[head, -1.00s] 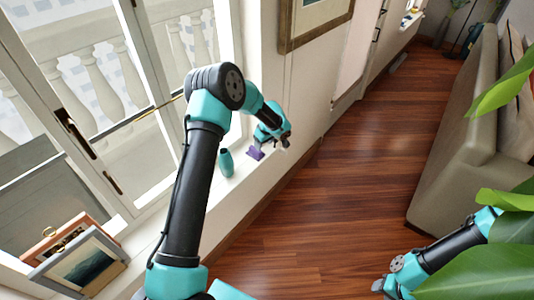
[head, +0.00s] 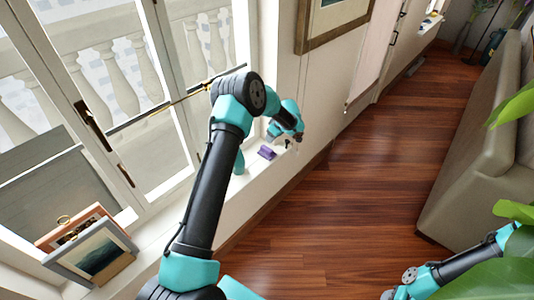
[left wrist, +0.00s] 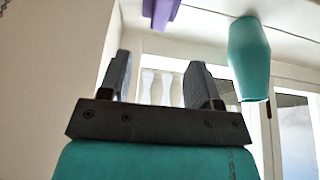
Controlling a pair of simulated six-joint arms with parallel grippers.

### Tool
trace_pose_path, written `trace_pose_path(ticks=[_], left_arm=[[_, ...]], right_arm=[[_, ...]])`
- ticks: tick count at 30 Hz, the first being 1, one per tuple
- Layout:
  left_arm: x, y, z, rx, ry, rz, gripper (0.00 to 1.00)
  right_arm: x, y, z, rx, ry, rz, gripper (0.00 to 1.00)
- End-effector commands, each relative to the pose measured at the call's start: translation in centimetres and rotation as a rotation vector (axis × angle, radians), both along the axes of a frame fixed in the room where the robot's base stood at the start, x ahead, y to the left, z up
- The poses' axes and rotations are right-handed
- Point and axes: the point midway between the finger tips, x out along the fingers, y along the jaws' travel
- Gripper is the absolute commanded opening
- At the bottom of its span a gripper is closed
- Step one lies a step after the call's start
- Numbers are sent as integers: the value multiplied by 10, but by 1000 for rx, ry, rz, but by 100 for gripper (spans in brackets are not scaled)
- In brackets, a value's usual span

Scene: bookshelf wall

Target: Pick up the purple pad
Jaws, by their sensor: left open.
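The purple pad (head: 267,153) lies on the white window sill in the head view, just beside my left gripper (head: 291,143). In the left wrist view part of the purple pad (left wrist: 161,12) shows at the top edge, cut off by the frame. There my left gripper (left wrist: 160,78) has its two dark fingers spread with nothing between them. The pad is beyond the fingertips, apart from them. My right arm shows at the lower right of the head view, but its gripper is out of the frame.
A teal vase (head: 239,163) stands on the sill near the pad, partly behind my left arm; it also shows in the left wrist view (left wrist: 248,58). Framed pictures (head: 98,255) lean at the sill's near end. The window (head: 150,110) borders the sill; the wooden floor (head: 340,220) is clear.

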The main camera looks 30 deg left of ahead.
Motion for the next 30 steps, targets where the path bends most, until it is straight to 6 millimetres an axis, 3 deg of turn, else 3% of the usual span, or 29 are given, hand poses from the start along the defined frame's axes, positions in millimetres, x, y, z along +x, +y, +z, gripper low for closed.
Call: trace_pose_path(ticks=[12,25,30], left_arm=[[5,24,-61,-1,1,-1,57],[6,26,-66,0,-1,-1,57],[5,30,-80,-1,2,-1,57]], right_arm=[[0,0,0,0,0,0,43],[0,0,0,0,0,0,43],[0,0,0,0,0,0,43]])
